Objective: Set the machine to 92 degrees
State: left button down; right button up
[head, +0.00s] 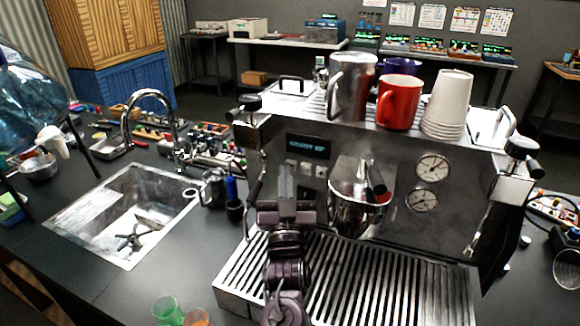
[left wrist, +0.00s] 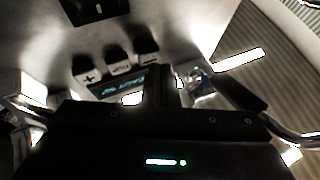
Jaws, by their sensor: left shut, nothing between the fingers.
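The steel espresso machine (head: 290,205) stands on the dark counter. Its small display (head: 310,146) glows with cyan text that I cannot read surely. A row of small square buttons (head: 306,169) lies below the display. In the left wrist view the display (left wrist: 122,86) appears beside the buttons, and one button (left wrist: 88,77) bears a plus sign. My left gripper (head: 287,172) is shut and empty, pointing up in front of the panel, just below and left of the buttons. Its fingers (left wrist: 161,85) partly cover the display in the wrist view. I cannot tell whether they touch the panel. My right gripper is not in view.
A steel pitcher-like vessel (head: 350,213) and black handle (head: 376,177) sit right of the buttons. Two gauges (head: 433,167) are farther right. A red mug (head: 398,104) and paper cups (head: 447,108) stand on top. The sink (head: 90,215) is left; the drip tray (head: 400,285) is in front.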

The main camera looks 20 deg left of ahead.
pick_arm(q)
jog(key=shift+w, duration=0.45)
dwell(0.3)
jog(key=shift+s, duration=0.95)
jog(key=shift+s+d+p, duration=0.2)
jog(key=shift+s+p, duration=0.55)
jog(key=shift+s, duration=1.7)
